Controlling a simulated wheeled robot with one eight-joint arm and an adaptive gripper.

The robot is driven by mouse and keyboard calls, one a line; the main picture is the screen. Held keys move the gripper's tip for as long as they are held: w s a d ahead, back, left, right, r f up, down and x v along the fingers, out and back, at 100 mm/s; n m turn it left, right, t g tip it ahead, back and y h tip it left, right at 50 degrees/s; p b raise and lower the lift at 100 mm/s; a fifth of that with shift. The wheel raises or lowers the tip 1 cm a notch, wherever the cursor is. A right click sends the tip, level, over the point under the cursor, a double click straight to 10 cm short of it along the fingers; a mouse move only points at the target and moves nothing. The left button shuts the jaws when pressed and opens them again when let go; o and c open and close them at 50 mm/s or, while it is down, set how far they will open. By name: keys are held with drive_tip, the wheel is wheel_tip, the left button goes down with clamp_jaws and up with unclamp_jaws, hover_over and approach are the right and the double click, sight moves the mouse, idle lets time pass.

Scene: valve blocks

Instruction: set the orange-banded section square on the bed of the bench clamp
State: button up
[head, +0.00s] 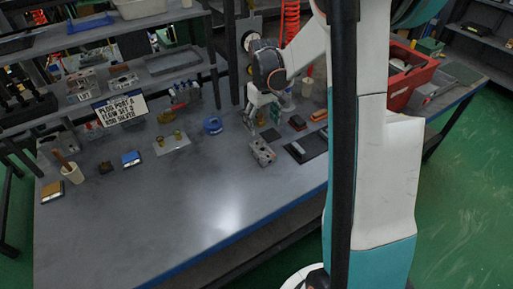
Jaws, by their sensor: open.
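My gripper (263,113) hangs open over the back right of the grey bench, its fingers pointing down. Just in front of it, a grey metal block with holes (262,153) sits on the bench. I cannot make out an orange band on this block, nor tell whether it is a valve section or part of the clamp. No clamp bed can be picked out with certainty. A small orange-topped item (318,116) lies to the right of the gripper. The area right behind the gripper is partly hidden by my arm.
A dark tray (306,147) lies right of the metal block. A blue ring-shaped item (213,125), a plate with small brass-coloured parts (171,143) and a white cup (70,172) stand leftward. A red bin (405,78) is at the right. The bench's front middle is clear.

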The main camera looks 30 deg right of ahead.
drive_tip(key=b, duration=0.3)
hover_over(262, 149)
drive_tip(key=f, duration=0.8)
drive_tip(key=shift+w+f, duration=0.2)
drive_tip(key=shift+s+f+b, duration=0.15)
drive_tip(key=shift+f+b, duration=1.15)
drive_tip(key=shift+f, duration=1.4)
drive_tip(key=shift+r, duration=0.1)
drive_tip(key=c, duration=1.6)
drive_tip(key=shift+c, duration=0.2)
